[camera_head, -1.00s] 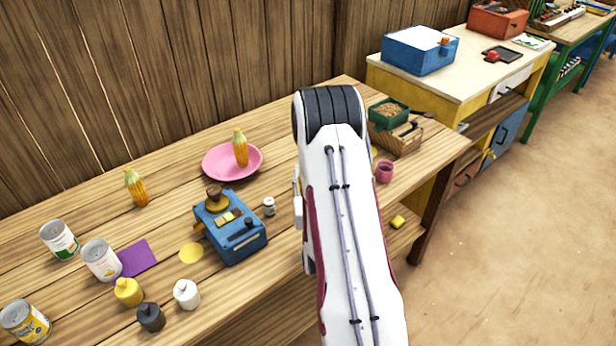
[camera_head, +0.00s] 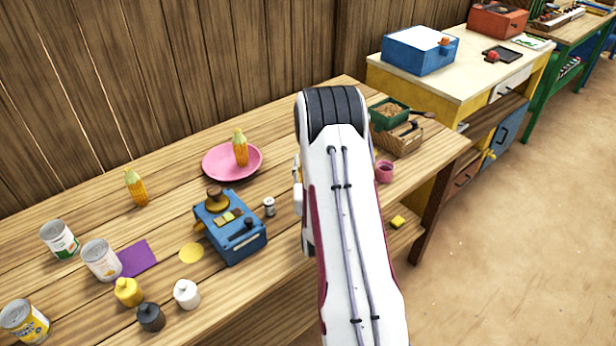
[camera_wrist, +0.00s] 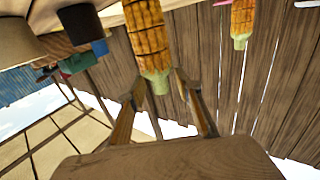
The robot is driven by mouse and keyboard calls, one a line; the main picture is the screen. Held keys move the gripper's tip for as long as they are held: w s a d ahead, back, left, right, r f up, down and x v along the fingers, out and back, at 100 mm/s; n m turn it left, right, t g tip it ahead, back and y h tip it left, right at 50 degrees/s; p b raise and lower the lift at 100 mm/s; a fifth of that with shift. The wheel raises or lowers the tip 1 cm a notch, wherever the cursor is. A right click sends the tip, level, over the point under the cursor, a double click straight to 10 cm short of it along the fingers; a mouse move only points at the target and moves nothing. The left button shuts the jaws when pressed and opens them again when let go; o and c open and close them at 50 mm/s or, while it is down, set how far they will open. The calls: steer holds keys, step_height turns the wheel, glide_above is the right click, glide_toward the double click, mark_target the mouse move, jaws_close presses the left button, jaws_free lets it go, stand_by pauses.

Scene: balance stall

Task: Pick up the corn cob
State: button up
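Two corn cobs stand upright in the head view: one on the bare table (camera_head: 137,187), one (camera_head: 240,148) on the pink plate (camera_head: 215,168). In the wrist view, which looks upside down, a near corn cob (camera_wrist: 150,45) has its green end close to the fingertips of my gripper (camera_wrist: 160,84). The fingers are apart, with a gap beside the green end. Another corn cob (camera_wrist: 242,20) shows farther off to the right. My arm hides the gripper in the head view, so I cannot tell for certain which cob is the near one.
A blue scale (camera_head: 238,243) and a small jar (camera_head: 269,206) stand left of my arm. Cans (camera_head: 101,260) and squeeze bottles (camera_head: 186,294) are at the left front. A pink cup (camera_head: 385,171) and a wicker basket (camera_head: 403,141) are to the right. A plank wall runs behind.

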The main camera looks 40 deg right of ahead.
steer(key=shift+w+d, duration=0.3)
steer(key=shift+w, duration=0.15)
jaws_close()
